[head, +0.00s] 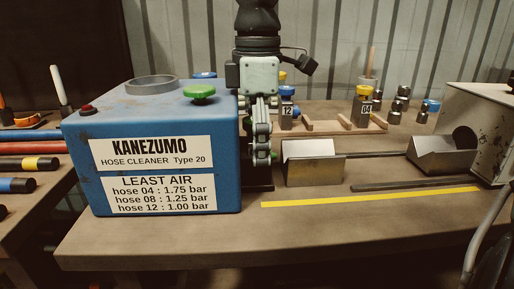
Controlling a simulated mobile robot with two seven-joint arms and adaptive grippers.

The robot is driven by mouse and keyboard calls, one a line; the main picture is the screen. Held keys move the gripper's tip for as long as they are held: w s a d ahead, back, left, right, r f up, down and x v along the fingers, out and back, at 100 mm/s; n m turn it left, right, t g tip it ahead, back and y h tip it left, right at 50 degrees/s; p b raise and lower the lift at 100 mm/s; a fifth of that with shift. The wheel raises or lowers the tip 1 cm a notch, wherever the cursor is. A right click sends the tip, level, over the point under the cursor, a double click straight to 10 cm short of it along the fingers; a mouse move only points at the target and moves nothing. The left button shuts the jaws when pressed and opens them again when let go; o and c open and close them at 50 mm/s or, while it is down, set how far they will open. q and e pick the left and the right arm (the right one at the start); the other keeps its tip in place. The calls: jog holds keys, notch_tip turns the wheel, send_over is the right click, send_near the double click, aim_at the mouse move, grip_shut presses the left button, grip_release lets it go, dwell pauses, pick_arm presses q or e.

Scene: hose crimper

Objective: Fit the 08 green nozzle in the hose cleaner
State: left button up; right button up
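The blue hose cleaner (220,165) stands at the left of the table, labelled KANEZUMO, with a green knob (200,91) on top. One gripper (262,158) hangs straight down beside its right side; its arm comes in from above, and I take it for my right. My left gripper is not in view.
Behind stand a blue-topped 12 nozzle (287,108) and a yellow-topped 04 nozzle (364,106) at a wooden rack (335,128). Metal V-blocks (313,170) (441,158) and a grey machine (490,130) are at right. Coloured hoses (28,148) lie at left. The front table strip is clear.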

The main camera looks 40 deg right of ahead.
notch_tip(320, 180, up, 12)
jog(key=shift+r, duration=0.1)
dwell(0.5)
dwell(0.5)
